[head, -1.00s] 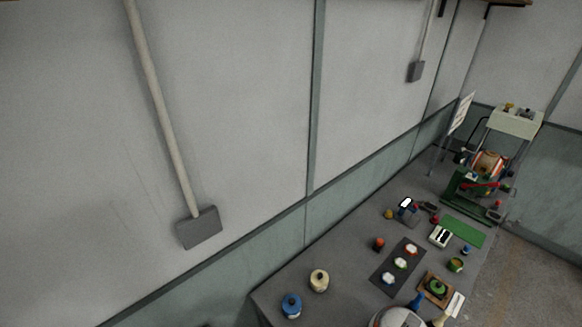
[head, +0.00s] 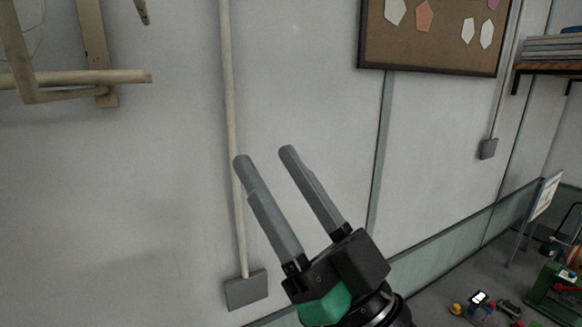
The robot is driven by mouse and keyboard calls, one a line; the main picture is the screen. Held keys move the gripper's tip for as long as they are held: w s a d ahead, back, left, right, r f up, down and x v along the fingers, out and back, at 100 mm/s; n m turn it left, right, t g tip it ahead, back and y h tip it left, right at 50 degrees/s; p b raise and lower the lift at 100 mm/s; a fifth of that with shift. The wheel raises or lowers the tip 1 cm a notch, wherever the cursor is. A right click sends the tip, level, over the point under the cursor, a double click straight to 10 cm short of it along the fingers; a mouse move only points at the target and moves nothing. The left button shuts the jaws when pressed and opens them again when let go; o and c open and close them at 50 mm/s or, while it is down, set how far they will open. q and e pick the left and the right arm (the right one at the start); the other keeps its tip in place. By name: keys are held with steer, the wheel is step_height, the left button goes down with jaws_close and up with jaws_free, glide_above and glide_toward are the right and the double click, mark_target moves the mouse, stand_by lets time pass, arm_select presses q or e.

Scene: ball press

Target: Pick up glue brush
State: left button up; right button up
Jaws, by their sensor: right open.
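My right gripper (head: 264,155) is raised in the middle of the head view, its two grey fingers apart and pointing up and to the left. There is nothing between the fingers. Behind it is the grey wall. My left gripper is not in view. I see no glue brush in the head view now; most of the tabletop lies below the picture.
At the lower right, part of the dark table shows with a small device with a lit screen (head: 479,297) and a green machine (head: 556,292). A cork board (head: 440,40) hangs on the wall. A wooden rack (head: 70,80) is at the upper left.

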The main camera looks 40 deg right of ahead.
steer(key=shift+n+t+y, duration=0.4)
steer(key=shift+t+y, duration=0.1)
steer(key=shift+t, duration=0.1)
steer(key=s+r, duration=0.3)
steer(key=shift+a, duration=0.4)
